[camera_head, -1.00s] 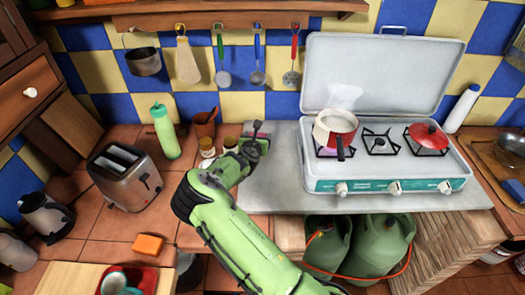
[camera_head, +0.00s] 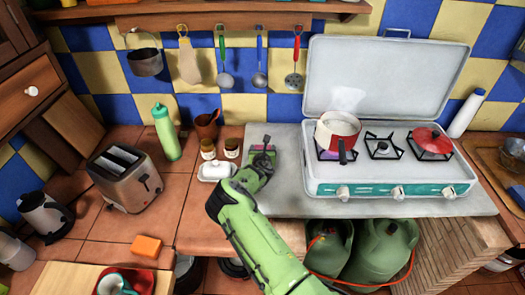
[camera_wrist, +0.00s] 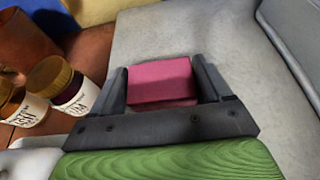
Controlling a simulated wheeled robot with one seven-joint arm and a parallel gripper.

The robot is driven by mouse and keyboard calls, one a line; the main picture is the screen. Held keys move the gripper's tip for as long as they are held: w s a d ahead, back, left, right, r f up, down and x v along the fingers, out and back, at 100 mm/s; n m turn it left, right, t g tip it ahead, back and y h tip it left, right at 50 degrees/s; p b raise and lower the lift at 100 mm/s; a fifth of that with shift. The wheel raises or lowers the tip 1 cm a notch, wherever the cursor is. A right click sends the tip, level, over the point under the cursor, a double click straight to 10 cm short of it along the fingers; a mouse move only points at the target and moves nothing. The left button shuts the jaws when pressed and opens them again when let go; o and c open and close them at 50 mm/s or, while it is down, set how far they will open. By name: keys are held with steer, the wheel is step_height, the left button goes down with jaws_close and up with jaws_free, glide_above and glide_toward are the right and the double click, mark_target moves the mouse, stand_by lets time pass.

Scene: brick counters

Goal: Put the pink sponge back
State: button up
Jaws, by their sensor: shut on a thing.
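The pink sponge (camera_wrist: 162,82) is a small block between the two dark fingers of my gripper (camera_wrist: 163,84) in the wrist view. My gripper is shut on it. In the head view my gripper (camera_head: 263,149) is over the left part of the grey worktop slab, left of the stove, with a bit of the sponge (camera_head: 257,149) showing at its tip. The fingers hide the rest of it. I cannot tell whether the sponge touches the slab.
The camping stove (camera_head: 385,188) with a red pot (camera_head: 337,128) stands right of my gripper. Two jars (camera_head: 208,149) and a white lidded dish (camera_head: 215,171) stand close on the left. The grey slab (camera_head: 290,143) between gripper and stove is bare.

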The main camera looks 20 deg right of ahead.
steer(key=shift+f, duration=0.2)
steer(key=o, duration=1.1)
steer(key=shift+c, duration=0.2)
steer(key=shift+r, duration=0.25)
steer(key=shift+s+a+r, duration=0.15)
steer(key=shift+s+a, duration=0.05)
steer(key=shift+s, duration=0.1)
steer(key=p+v, duration=0.1)
steer(key=v, duration=1)
steer(key=s+r+m+g+y, duration=0.1)
steer(key=s+r+m+g, duration=0.5)
steer(key=s+r+m, duration=1.05)
steer(key=s+a+r+m+y, duration=0.1)
steer(key=s+a+r+m, duration=0.2)
steer(key=s+m, duration=0.2)
steer(key=s+a+r+m+y, duration=0.2)
steer(key=s+m, duration=0.3)
steer(key=s, duration=0.5)
steer(key=s+a+r+m+g+y, duration=0.1)
steer(key=s+a+r+m, duration=0.3)
steer(key=s, duration=0.4)
steer(key=shift+a+r+m, duration=0.2)
steer(key=shift+r+m, duration=0.25)
steer(key=shift+r, duration=0.1)
